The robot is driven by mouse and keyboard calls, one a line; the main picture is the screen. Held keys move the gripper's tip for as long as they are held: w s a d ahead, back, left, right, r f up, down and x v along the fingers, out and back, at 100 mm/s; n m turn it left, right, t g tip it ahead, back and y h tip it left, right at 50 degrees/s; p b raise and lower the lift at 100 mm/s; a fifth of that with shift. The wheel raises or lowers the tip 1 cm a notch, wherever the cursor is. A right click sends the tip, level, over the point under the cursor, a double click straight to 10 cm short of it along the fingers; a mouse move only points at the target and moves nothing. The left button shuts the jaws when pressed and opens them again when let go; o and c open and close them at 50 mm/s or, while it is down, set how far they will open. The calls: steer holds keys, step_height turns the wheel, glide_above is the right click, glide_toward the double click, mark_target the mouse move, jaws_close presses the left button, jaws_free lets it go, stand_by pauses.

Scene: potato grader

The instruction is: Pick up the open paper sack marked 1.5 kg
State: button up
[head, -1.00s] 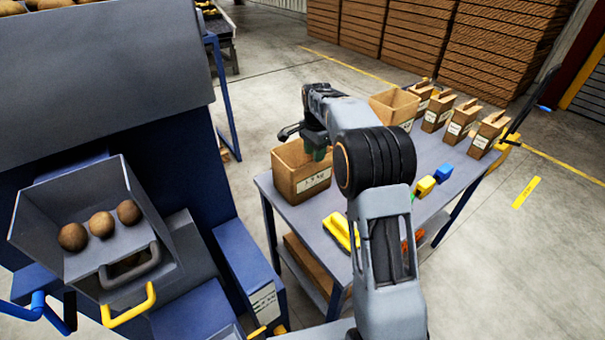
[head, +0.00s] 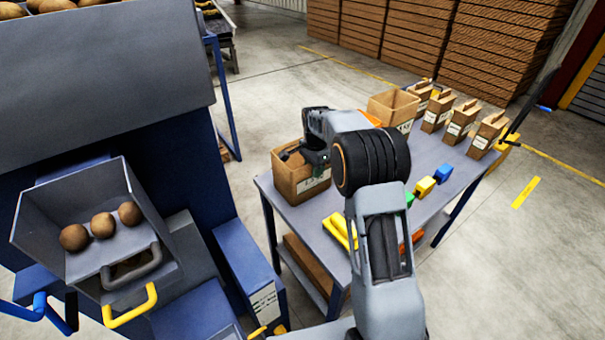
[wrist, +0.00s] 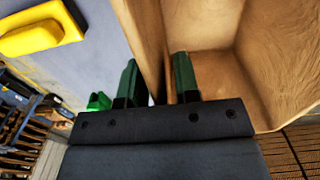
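The open brown paper sack (head: 292,185) stands upright on the near left end of the blue-grey table. Its white label is partly covered by my arm in the head view; the mark reads like 1.5 kg in the earlier frame. In the wrist view, the sack's inside (wrist: 215,70) fills the right side. My gripper (wrist: 158,80) is at the sack's rim with its green fingers apart. One finger is outside the sack wall and one inside, with the wall between them. I see no clear grip on the wall. In the head view my gripper (head: 297,153) covers part of the opening.
A second open sack (head: 392,105) and several closed, labelled sacks (head: 460,123) stand farther back on the table (head: 320,222). Yellow (head: 340,230), green and blue items lie along its front. A grader tray (head: 75,205) with three potatoes is at left.

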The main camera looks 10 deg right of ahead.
jaws_close()
steer(key=shift+r, duration=0.15)
stand_by(0.4)
